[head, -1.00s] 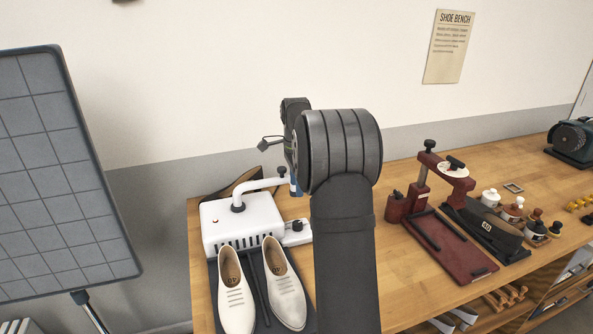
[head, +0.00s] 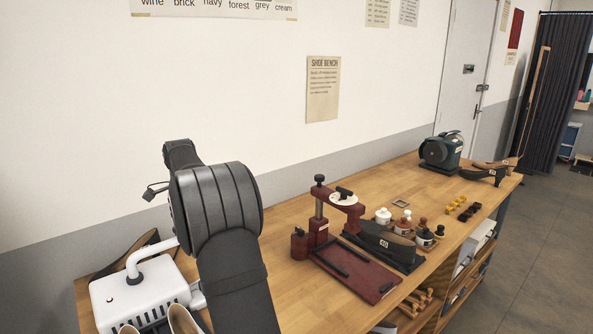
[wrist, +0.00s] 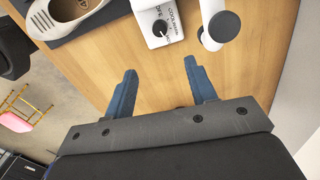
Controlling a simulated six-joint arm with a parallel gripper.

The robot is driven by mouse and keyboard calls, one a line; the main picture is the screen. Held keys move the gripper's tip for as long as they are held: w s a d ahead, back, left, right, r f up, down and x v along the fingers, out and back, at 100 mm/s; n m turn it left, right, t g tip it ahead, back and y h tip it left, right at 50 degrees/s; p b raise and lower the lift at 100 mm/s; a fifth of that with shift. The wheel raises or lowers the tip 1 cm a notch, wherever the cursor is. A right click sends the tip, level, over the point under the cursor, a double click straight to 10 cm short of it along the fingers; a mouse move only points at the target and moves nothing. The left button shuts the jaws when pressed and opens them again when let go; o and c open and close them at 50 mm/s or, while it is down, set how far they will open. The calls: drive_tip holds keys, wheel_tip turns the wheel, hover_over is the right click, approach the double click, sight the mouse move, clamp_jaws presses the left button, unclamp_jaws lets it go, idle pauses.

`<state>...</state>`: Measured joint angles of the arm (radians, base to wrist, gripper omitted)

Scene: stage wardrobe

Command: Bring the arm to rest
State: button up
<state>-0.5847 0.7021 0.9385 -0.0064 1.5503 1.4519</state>
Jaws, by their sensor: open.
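My gripper (wrist: 160,69) shows in the wrist view with its two blue fingers spread apart. Nothing is between them. They point over a bare strip of the wooden bench (wrist: 110,62), towards a white control box with a dial (wrist: 158,24). In the head view my dark arm rises at the lower left over the bench (head: 275,225), and it hides the gripper there.
A white machine with a bent pipe (head: 140,290) stands close to my arm. Pale shoes (head: 183,320) are cut off below it. A dark red press (head: 345,265), bottles (head: 402,222) and a teal grinder (head: 440,152) stand to the right.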

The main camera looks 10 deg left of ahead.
drive_tip(key=f, duration=1.7)
drive_tip(key=shift+s+d, duration=0.25)
drive_tip(key=shift+s, duration=0.05)
drive_tip(key=shift+f, duration=0.15)
drive_tip(key=shift+n, duration=0.4)
drive_tip(key=shift+r+n, duration=0.2)
drive_tip(key=shift+n, duration=1)
drive_tip(key=n, duration=0.6)
drive_tip(key=shift+s, duration=0.1)
drive_tip(key=n, duration=0.5)
drive_tip(key=shift+t, duration=0.3)
drive_tip(key=shift+n, duration=2.3)
